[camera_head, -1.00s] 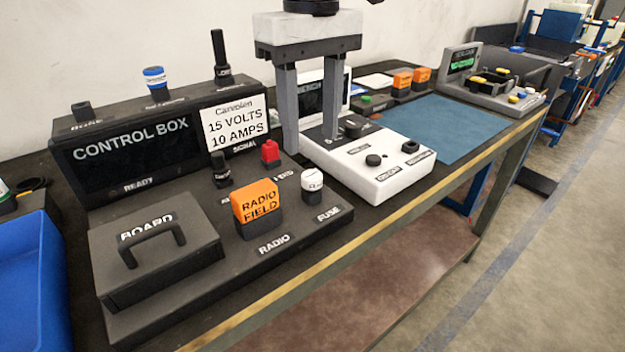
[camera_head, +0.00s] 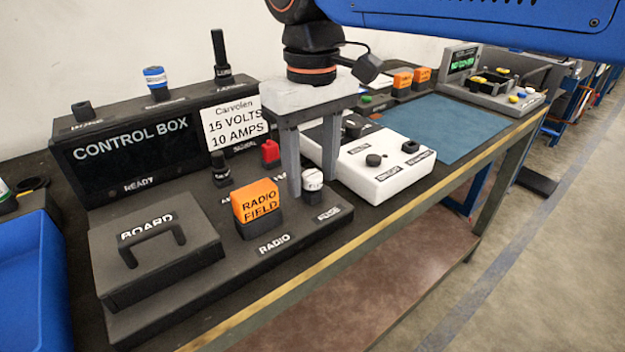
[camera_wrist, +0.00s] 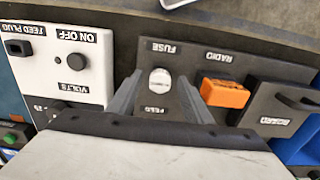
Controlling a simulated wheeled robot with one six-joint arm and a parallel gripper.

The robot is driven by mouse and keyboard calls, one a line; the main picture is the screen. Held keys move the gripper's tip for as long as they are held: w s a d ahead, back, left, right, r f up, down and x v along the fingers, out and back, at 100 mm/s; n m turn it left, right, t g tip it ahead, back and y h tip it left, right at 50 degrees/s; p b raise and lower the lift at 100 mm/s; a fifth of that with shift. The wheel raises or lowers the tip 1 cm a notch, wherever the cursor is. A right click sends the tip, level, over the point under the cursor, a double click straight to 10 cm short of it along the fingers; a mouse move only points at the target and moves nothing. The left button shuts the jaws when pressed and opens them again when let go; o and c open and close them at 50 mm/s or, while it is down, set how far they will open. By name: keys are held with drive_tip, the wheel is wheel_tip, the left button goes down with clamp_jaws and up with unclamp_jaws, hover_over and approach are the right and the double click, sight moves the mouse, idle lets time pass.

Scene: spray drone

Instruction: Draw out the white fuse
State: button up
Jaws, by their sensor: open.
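The white fuse (camera_head: 312,180) is a small white-capped cylinder upright in the control box base, behind the FUSE label (camera_head: 328,214). It also shows in the wrist view (camera_wrist: 160,80), between the two fingers. My gripper (camera_head: 309,194) is open and points down, with one finger on each side of the fuse in the head view. I cannot tell whether either finger touches it. The control box (camera_head: 130,150) stands behind, with a dark READY panel.
The orange RADIO FIELD block (camera_head: 256,202) stands close left of the fuse. A red plug (camera_head: 270,152) and a black knob (camera_head: 221,168) are behind. A white control unit (camera_head: 385,172) lies to the right. The BOARD cover (camera_head: 155,250) with handle is at front left.

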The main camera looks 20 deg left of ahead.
sight(312, 174)
idle(0.8)
clamp_jaws()
drive_tip(key=shift+r, duration=0.2)
drive_tip(key=shift+r, duration=2.75)
